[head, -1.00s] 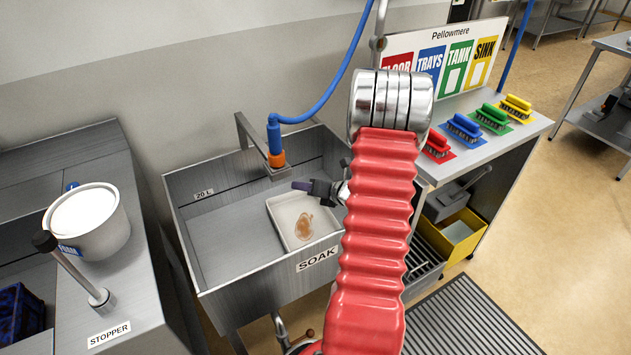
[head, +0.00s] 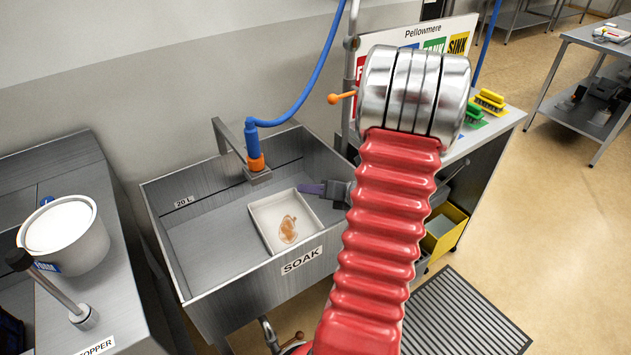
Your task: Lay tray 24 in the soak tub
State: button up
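A white shallow tray (head: 262,222) with a translucent orange-brown lump in it lies within the opening of the grey metal soak tub (head: 200,245), toward its front right. The tub bears a SOAK label. No number shows on the tray. My gripper (head: 312,188), dark grey with purple fingertips, is at the tray's far right corner, pointing left. I cannot tell whether it touches the tray. It is seen from the side, so the gap between its fingers does not show. My red-sleeved arm hides the tub's right end.
A tap with a blue hose and orange nozzle (head: 256,162) hangs over the tub's back. A white pot (head: 65,240) and a stopper lever (head: 60,285) stand on the left counter. Brushes (head: 490,102), a yellow bin (head: 445,233) and a floor grate (head: 460,320) are at right.

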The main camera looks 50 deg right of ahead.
dwell(0.6)
jog(key=shift+w+a, duration=0.1)
jog(key=shift+w, duration=0.05)
jog(key=w+a+r+n+g+y, duration=0.1)
jog(key=a+r+n+g+y, duration=0.3)
jog(key=a+n, duration=0.8)
jog(key=w+a+r+n+g+y, duration=0.15)
jog(key=a+r+n, duration=0.65)
jog(key=a, duration=0.9)
jog(key=s+a+r+n+h, duration=0.2)
jog(key=s+a+n, duration=0.3)
jog(key=n, duration=0.7)
jog(key=s+a+r+n+g+h, duration=0.1)
jog(key=s+a+r+n+h, duration=0.2)
jog(key=s+n, duration=0.4)
jog(key=a+r+n, duration=0.1)
jog(key=a+n, duration=0.1)
jog(key=n, duration=0.3)
jog(key=shift+a+r, duration=0.35)
jog(key=shift+o, duration=0.5)
jog(key=shift+a+g+h, duration=0.1)
jog(key=shift+g+h, duration=0.15)
